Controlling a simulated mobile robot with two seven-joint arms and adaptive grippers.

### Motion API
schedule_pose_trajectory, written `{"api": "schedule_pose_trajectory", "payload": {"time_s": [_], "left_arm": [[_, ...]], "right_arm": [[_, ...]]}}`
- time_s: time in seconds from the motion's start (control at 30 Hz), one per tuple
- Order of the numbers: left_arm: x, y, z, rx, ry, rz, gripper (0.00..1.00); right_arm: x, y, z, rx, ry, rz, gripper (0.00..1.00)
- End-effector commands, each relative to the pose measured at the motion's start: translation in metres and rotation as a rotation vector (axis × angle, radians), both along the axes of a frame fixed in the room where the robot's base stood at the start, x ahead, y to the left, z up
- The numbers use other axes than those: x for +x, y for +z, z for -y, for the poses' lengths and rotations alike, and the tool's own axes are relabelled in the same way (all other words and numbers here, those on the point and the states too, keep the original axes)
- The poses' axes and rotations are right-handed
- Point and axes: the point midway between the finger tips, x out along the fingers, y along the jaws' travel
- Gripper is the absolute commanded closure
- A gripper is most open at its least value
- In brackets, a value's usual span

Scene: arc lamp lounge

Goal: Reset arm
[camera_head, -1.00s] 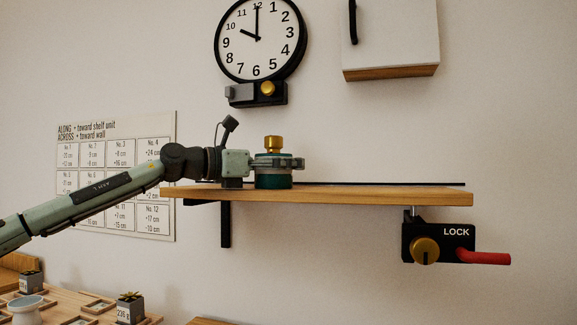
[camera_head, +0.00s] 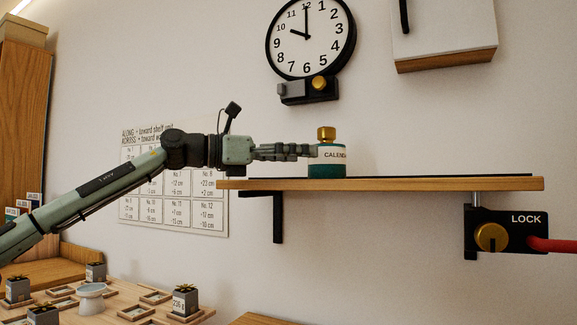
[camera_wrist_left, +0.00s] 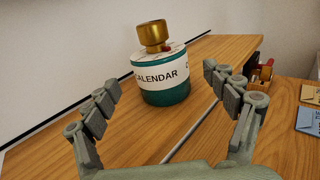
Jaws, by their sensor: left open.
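My left arm comes in from the left in the head view, and its gripper (camera_head: 285,152) is level just above the left part of the wooden wall shelf (camera_head: 420,185). A teal jar with a gold knob and a white CALENDAR label (camera_head: 327,160) stands upright on the shelf, just right of the fingertips. In the left wrist view the fingers (camera_wrist_left: 160,97) are spread wide and empty, with the jar (camera_wrist_left: 160,85) upright beyond and between them, apart from both. My right gripper is in neither view.
A black LOCK box (camera_head: 490,233) with a gold knob and red handle hangs under the shelf's right end. A wall clock (camera_head: 310,38) and a white box (camera_head: 450,28) hang above. A low wooden table (camera_head: 110,303) with small grey pots stands lower left.

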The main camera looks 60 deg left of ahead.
Motion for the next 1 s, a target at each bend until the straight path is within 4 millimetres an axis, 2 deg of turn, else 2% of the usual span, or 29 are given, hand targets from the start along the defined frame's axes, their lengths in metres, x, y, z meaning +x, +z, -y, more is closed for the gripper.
{"api": "schedule_pose_trajectory", "payload": {"time_s": [0.1, 0.23, 1.0], "left_arm": [[-0.014, -0.001, -0.004, 0.000, 0.001, 0.001, 0.15], [-0.020, 0.000, -0.006, 0.000, -0.001, 0.001, 0.15], [-0.021, 0.001, -0.006, 0.000, -0.001, 0.000, 0.15]], "right_arm": [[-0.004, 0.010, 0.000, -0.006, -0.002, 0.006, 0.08], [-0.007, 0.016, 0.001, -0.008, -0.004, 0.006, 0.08], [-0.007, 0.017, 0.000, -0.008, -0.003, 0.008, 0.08]]}}
